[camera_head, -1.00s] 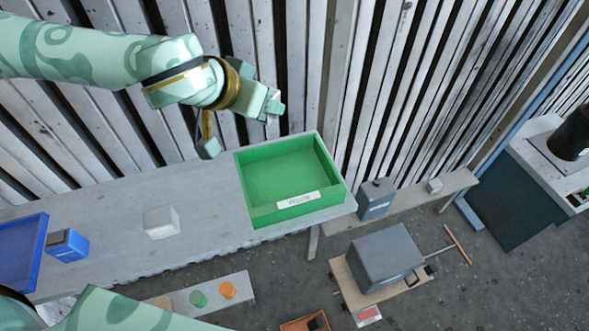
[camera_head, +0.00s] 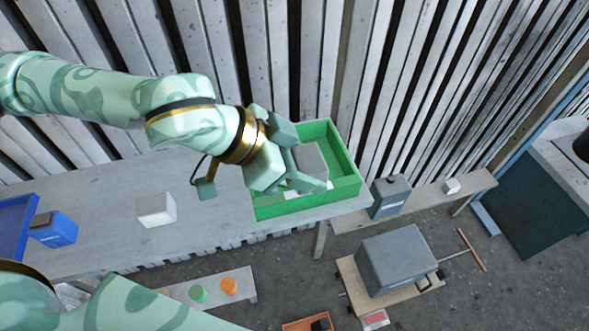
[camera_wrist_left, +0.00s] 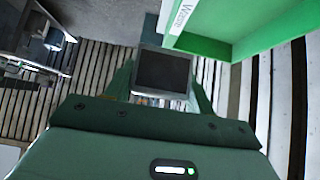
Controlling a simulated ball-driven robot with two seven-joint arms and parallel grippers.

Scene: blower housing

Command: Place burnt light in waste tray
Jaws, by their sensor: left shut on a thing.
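The burnt light (camera_head: 313,160), a grey box-like piece, is between the fingers of my left gripper (camera_head: 304,163) in the head view. In the left wrist view its dark square face (camera_wrist_left: 163,72) shows between the two green fingers, which are shut on it. The green waste tray (camera_head: 346,186) stands on the bench's right end. In the head view the light and gripper overlap the tray and hide part of it; in the wrist view the tray (camera_wrist_left: 225,25) is at upper right, beside the light. My right gripper is out of view.
On the grey bench (camera_head: 110,190) stand a white cube (camera_head: 155,209), a blue box (camera_head: 54,229) and a blue tray (camera_head: 14,226). A grey canister (camera_head: 390,197) is on a lower shelf right of the tray. A slatted wall (camera_head: 300,60) rises behind the bench.

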